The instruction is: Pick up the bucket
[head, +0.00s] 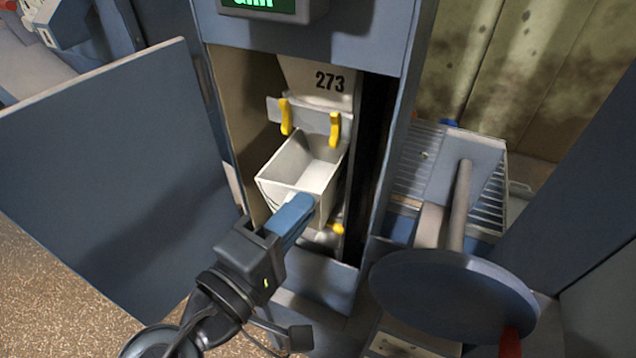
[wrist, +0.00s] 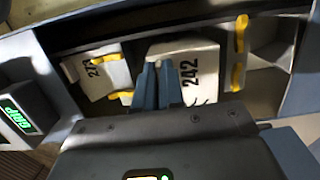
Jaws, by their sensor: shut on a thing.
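A white open-topped bucket (head: 292,160) sits inside the tall cabinet opening in the head view. In the wrist view the bucket (wrist: 200,62) carries the number 242. My gripper (head: 305,204) reaches in from the front, its blue fingers at the bucket's front right side. In the wrist view my gripper (wrist: 158,72) has its fingers close together against the bucket, shut on it. The exact grip point is hidden behind the fingers. The bucket is roughly upright, below the yellow latches (head: 334,130).
Another bucket, marked 273 (head: 328,78), hangs above. A grey-blue door (head: 110,180) stands open at the left. The cabinet frame (head: 395,150) bounds the opening on the right. A round blue wheel (head: 455,300) with a red knob (head: 510,342) stands at the lower right.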

